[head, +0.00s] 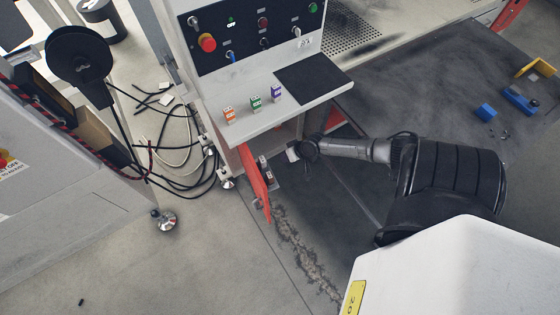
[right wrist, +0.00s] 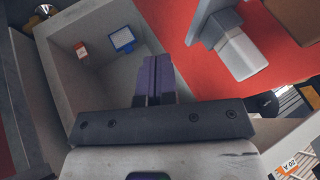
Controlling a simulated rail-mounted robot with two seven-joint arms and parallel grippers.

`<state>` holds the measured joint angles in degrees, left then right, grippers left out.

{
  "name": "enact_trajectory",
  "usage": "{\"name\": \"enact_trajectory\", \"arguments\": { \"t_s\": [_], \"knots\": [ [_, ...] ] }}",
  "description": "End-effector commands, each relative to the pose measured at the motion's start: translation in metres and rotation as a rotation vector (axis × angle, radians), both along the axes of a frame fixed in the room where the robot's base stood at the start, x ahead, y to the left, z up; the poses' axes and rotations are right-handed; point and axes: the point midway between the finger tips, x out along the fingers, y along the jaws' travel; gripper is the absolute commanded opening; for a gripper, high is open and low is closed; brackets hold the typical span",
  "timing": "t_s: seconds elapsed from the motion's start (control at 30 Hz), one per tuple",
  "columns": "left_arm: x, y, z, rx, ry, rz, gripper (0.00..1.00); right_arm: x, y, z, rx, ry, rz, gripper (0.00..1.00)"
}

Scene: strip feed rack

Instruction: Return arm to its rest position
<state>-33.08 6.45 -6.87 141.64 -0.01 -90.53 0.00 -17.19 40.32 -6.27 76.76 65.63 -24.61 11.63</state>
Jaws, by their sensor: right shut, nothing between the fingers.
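My right arm (head: 350,149) reaches in from the right in the head view, below the control cabinet's shelf. Its gripper (head: 296,151) is near the cabinet's lower opening, small and partly in shadow. In the right wrist view the gripper's dark purple fingers (right wrist: 155,78) are together with nothing between them. They point into a pale open-topped compartment (right wrist: 58,65). A blue-framed piece (right wrist: 122,40) and a small red-and-white piece (right wrist: 82,50) show on its inner walls. My left gripper is not in view.
A red door panel (head: 254,182) stands open left of the gripper; red surface with a grey handle-like part (right wrist: 232,48) shows beside the fingers. Orange, green and purple blocks (head: 256,103) stand on the shelf (head: 235,128). Cables (head: 185,160) lie left. Floor in front is clear.

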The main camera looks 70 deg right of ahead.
Motion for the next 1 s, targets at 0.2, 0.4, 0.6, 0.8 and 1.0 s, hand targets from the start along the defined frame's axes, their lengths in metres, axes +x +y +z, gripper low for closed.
{"name": "enact_trajectory", "arguments": {
  "t_s": [0.2,0.4,0.6,0.8,1.0],
  "knots": [
    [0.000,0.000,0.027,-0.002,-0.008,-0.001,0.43,-0.026,-0.003,0.043,0.000,0.000,0.002,0.00],
    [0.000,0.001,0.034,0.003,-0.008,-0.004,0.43,-0.043,-0.006,0.063,-0.001,0.001,0.002,0.00],
    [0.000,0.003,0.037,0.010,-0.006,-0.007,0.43,-0.050,-0.008,0.072,0.000,-0.002,0.001,0.00],
    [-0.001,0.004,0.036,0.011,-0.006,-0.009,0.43,-0.051,-0.008,0.074,0.000,-0.002,0.001,0.00],
    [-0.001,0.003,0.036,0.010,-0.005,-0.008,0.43,-0.054,-0.006,0.072,-0.017,0.019,0.037,0.00]
  ]
}}
